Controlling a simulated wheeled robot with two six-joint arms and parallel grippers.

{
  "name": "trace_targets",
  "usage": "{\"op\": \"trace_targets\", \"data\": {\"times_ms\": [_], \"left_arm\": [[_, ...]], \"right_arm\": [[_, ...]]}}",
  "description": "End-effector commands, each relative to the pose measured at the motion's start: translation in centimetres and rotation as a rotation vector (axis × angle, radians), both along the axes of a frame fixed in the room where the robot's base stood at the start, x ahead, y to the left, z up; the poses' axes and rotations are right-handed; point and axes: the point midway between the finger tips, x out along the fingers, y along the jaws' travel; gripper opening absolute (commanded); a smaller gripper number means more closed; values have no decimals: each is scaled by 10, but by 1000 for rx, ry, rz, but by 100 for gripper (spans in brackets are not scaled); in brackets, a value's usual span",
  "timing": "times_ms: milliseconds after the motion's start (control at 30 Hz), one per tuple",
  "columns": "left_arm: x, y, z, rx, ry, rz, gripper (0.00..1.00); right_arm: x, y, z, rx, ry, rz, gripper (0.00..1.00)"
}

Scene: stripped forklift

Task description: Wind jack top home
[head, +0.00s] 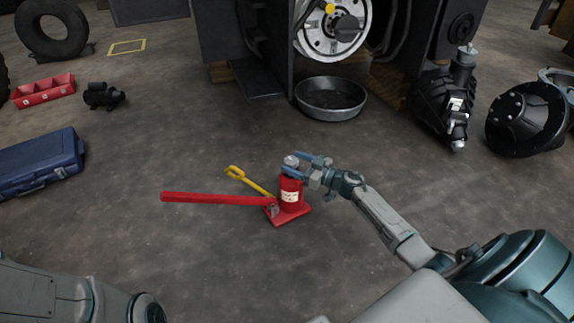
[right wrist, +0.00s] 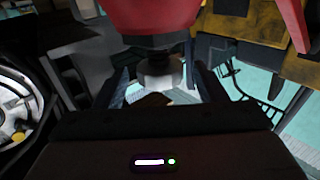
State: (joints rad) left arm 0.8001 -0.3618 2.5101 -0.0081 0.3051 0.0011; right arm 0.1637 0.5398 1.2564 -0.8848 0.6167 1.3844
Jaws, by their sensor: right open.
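The red bottle jack (head: 291,193) stands upright on its red base plate on the floor, in the middle of the head view. Its round grey top (head: 291,161) sits at the upper end of the body. My right gripper (head: 301,164) is open, with its fingers either side of the jack top. In the right wrist view, the grey top (right wrist: 160,70) shows between the two spread fingers (right wrist: 160,88), with a gap on each side. The jack's red body fills the upper part of that view. My left gripper is out of frame; only part of the left arm shows.
A long red handle (head: 215,199) and a yellow-handled lever (head: 248,182) reach left from the jack. A grey pan (head: 331,97) lies behind, under the forklift. A blue case (head: 40,163) is at left, black parts (head: 526,118) at right. Floor around the jack is mostly clear.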

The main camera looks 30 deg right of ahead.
Motion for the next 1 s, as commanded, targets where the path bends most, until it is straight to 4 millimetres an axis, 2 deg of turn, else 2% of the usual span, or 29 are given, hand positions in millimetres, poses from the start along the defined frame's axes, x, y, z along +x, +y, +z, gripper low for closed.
{"op": "trace_targets", "data": {"times_ms": [33,200,567,600,800,833,1000], "left_arm": [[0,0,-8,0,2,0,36],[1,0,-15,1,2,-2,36],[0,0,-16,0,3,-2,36],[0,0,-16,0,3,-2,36],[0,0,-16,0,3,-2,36],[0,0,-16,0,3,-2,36],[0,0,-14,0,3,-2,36]], "right_arm": [[8,4,-2,2,-4,0,65],[26,12,-1,2,-1,0,65],[32,15,0,2,1,0,65],[32,15,0,2,1,0,63],[31,15,0,2,1,1,23],[31,15,0,2,1,1,20],[31,15,2,2,0,-5,20]]}}
